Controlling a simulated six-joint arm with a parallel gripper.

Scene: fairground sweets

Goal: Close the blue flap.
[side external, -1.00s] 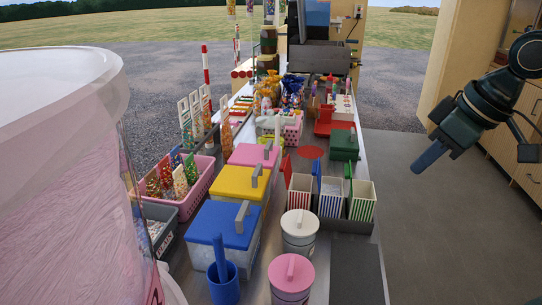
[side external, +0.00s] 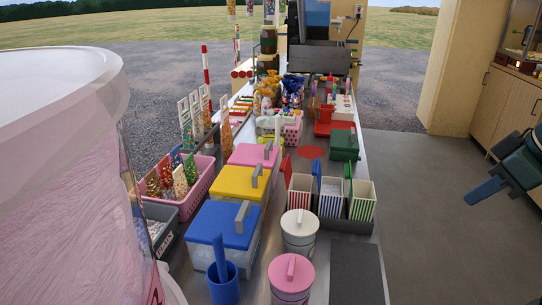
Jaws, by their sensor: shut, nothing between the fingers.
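My gripper (side external: 472,197) is at the right edge of the view, over the floor and well to the right of the boxes. Its fingers are shut and empty, pointing left and down.
The red-striped box (side external: 300,204) and green-striped box (side external: 362,208) flank the blue one, with upright red (side external: 287,170) and green flaps (side external: 348,168). White (side external: 299,222) and pink lidded tubs (side external: 291,268) stand in front. A dark mat (side external: 357,275) lies bare nearby.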

